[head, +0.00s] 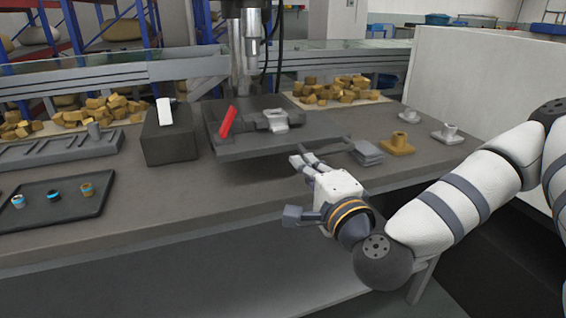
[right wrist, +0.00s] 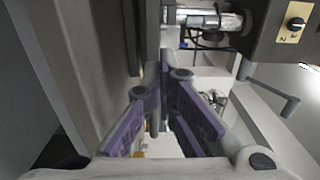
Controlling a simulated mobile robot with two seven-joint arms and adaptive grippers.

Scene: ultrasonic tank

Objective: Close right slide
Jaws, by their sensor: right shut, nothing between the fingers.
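A wide dark grey slab (head: 270,146), which looks like the slide, sticks out toward me from the base of the machine (head: 245,50) in the middle of the table. I cannot tell which part is the right slide. A grey bar-like part (head: 335,144) shows at its right end. My right gripper (head: 302,161) is shut and empty, its fingertips just in front of the slab's front right edge. Contact cannot be told. In the right wrist view, the fingers (right wrist: 167,80) point forward beside a dark grey wall-like surface (right wrist: 85,60) at left. My left gripper is out of view.
A red bar (head: 228,121) and a light grey block (head: 272,119) rest on the machine base. Grey plates (head: 367,152) and a tan flanged part (head: 397,144) stand to its right. A dark block (head: 168,140) and a tray (head: 75,222) are at left.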

